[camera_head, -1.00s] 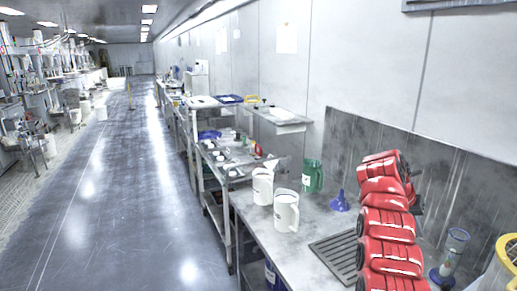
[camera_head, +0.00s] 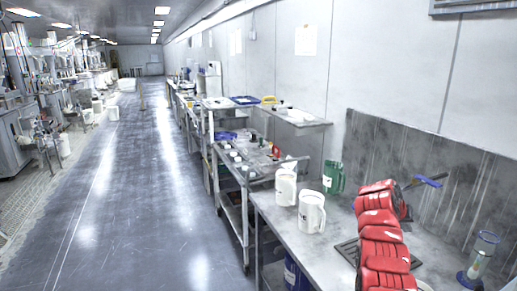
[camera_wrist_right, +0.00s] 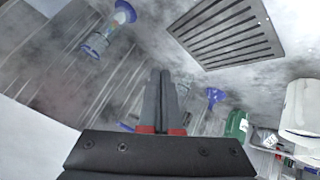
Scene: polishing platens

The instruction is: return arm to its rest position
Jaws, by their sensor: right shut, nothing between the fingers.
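My right arm, with red covers, rises at the lower right of the head view. My left gripper is not in view.
White jugs (camera_head: 311,212) and a green jug (camera_head: 334,177) stand on the steel counter left of the arm. A clear cylinder with a blue base (camera_head: 481,258) stands to its right. A shelved bench (camera_head: 300,121) lies beyond. The aisle floor (camera_head: 130,200) is clear.

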